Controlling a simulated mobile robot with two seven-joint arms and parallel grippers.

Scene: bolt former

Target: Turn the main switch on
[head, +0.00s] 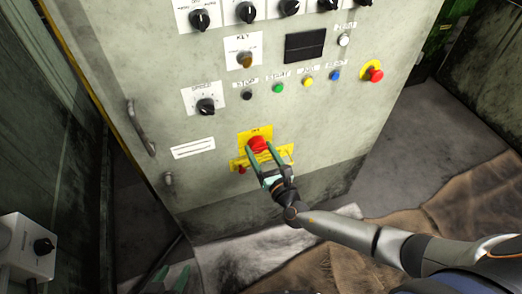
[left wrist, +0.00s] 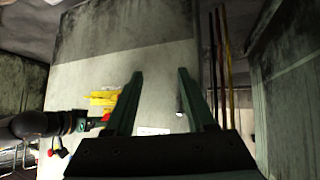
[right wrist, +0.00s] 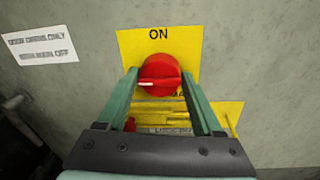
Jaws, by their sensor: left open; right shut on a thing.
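The main switch is a red round knob (head: 258,145) on a yellow plate (head: 266,131) low on the grey cabinet front. In the right wrist view the red knob (right wrist: 160,75) sits below the word ON, and its white mark points left. My right gripper (head: 259,149) has its green fingers on either side of the knob and is shut on it; its fingers also show in the right wrist view (right wrist: 163,78). My left gripper (left wrist: 160,72) is open and empty, apart from the cabinet. It shows at the bottom edge of the head view (head: 170,280).
Above the switch are black knobs (head: 206,106), small coloured buttons (head: 278,88) and a red emergency button (head: 375,75). A door handle (head: 141,128) stands out at the left. A grey box with a black knob (head: 28,245) is at the lower left. Brown cloth or board covers the floor at right.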

